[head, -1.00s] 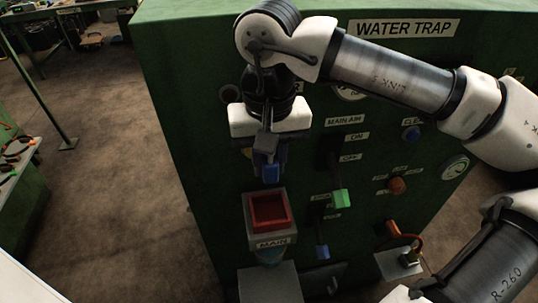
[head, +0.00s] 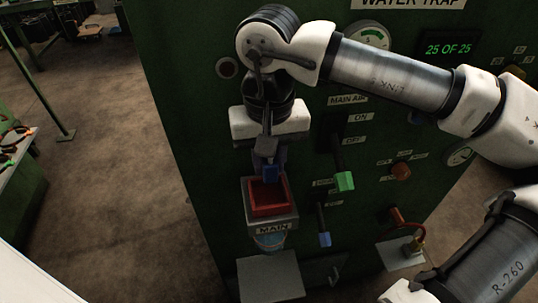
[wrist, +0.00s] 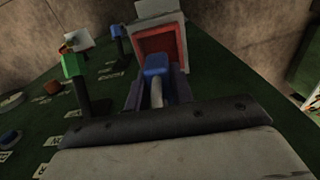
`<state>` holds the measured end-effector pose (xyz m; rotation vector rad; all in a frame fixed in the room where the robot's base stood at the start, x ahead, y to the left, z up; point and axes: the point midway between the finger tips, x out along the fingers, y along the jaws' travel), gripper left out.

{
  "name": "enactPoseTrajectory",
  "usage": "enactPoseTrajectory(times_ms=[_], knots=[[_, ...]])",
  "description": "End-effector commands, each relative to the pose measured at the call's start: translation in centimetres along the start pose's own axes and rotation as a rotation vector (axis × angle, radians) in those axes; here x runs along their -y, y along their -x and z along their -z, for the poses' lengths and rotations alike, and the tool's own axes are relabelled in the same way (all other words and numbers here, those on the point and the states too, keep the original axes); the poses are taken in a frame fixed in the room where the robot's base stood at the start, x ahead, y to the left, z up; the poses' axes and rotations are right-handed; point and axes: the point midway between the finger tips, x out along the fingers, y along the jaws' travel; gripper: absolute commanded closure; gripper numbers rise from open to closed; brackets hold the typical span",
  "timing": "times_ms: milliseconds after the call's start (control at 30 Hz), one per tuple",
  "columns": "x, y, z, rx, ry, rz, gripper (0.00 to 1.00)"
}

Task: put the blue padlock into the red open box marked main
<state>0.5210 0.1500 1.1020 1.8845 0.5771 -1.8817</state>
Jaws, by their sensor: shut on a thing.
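The blue padlock (head: 270,173) is held between the fingers of my gripper (head: 268,160), at the upper rim of the red open box. The red open box marked MAIN (head: 272,211) is fixed to the front of the green cabinet, with its opening facing up. In the wrist view the padlock (wrist: 156,64) shows between the dark fingers of my gripper (wrist: 158,85), in front of the box's red inside (wrist: 160,43). The padlock overlaps the box's back edge in the head view. I cannot tell whether it touches the rim.
The green cabinet (head: 190,130) stands close behind my gripper. A green-tipped lever (head: 344,181) and a blue-tipped lever (head: 324,239) stick out to the right of the box. A grey plate (head: 268,277) lies below the box.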

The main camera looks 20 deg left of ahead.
Motion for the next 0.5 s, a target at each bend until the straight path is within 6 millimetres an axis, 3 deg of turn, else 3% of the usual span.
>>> enactPoseTrajectory(times_ms=[500], knots=[[0.0,-2.9,0.0,0.0,0.001,0.0,1.0]])
